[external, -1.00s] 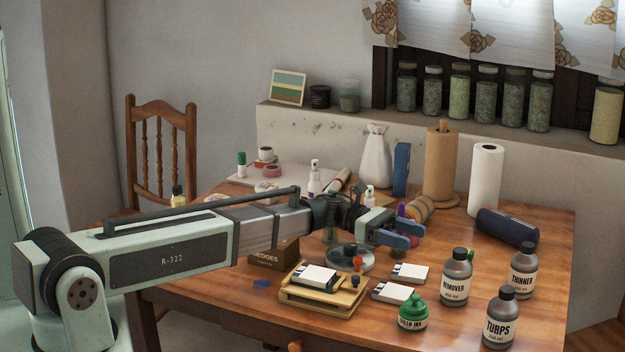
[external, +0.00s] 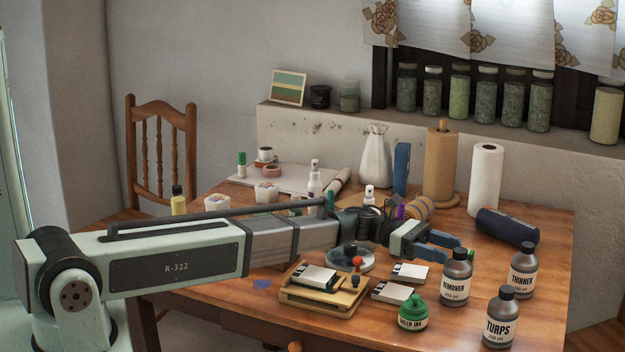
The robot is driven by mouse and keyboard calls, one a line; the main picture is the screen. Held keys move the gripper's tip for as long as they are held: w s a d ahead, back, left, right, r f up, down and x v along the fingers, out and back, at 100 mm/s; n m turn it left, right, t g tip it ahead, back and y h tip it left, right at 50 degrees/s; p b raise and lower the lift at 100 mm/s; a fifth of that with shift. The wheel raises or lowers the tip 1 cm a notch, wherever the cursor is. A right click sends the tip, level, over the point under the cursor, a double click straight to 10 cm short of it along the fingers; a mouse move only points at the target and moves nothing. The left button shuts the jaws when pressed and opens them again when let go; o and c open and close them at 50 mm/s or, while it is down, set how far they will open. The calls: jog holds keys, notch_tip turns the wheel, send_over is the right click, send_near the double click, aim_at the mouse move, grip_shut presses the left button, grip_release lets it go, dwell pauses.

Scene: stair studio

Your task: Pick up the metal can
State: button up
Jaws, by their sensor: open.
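No plain, unlabelled metal can stands out on the table, and I cannot tell which container is the metal can. Grey, dark-capped containers stand upright at the right: REMOVER (external: 456,284), THINNER (external: 522,274) and TURPS (external: 500,318). My gripper (external: 452,248) is open, with its blue fingers just behind and left of the top of REMOVER. Nothing shows between the fingers. REMOVER's cap overlaps the fingers in the picture, and I cannot tell whether they touch.
A green ink bottle (external: 413,315) and white boxes (external: 410,273) stand left of REMOVER. A dark blue roll (external: 507,227) lies behind THINNER. A paper towel roll (external: 486,180) and a brown roll on a stand (external: 440,170) rise at the back. Bare tabletop (external: 555,235) shows at the right.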

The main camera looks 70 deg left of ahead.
aim_at(461, 251)
jog(key=shift+x, duration=2.25)
jog(key=shift+s, duration=0.1)
grip_shut()
